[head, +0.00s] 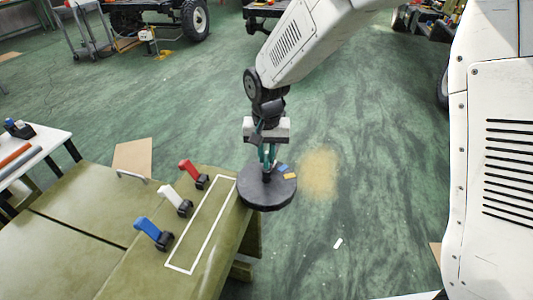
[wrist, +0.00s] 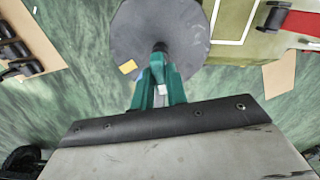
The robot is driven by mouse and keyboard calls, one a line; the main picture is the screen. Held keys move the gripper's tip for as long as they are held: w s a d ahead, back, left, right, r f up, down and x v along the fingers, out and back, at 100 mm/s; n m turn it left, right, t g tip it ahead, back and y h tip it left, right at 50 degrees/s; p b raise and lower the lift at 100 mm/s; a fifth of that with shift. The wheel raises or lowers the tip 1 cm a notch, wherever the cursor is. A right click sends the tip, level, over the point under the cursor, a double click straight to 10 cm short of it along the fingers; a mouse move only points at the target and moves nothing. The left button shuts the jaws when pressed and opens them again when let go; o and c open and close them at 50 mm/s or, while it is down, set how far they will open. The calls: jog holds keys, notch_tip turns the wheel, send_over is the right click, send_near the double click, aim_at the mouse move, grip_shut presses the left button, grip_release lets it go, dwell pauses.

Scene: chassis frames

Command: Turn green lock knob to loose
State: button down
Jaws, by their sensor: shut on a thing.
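My gripper (head: 267,163) has teal fingers and points down. It is shut on the short black stem of a dark grey round disc (head: 280,198). In the wrist view the fingers (wrist: 158,66) meet at the stem, in the middle of the disc (wrist: 135,32). No green lock knob can be made out in either view.
Red (head: 190,170), white (head: 172,197) and blue (head: 149,229) levers stand in a row on the bench, beside a white outlined rectangle. A white table (head: 45,136) is at the far left. The green floor right of the disc is mostly clear.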

aim_at(267, 156)
jog(key=n, duration=1.1)
jog(key=shift+n, duration=2.1)
jog(key=c, duration=1.4)
grip_release()
jog(key=shift+r, duration=0.1)
notch_tip(267, 156, up, 8)
jog(key=shift+d+f, duration=0.1)
jog(key=shift+f, duration=0.05)
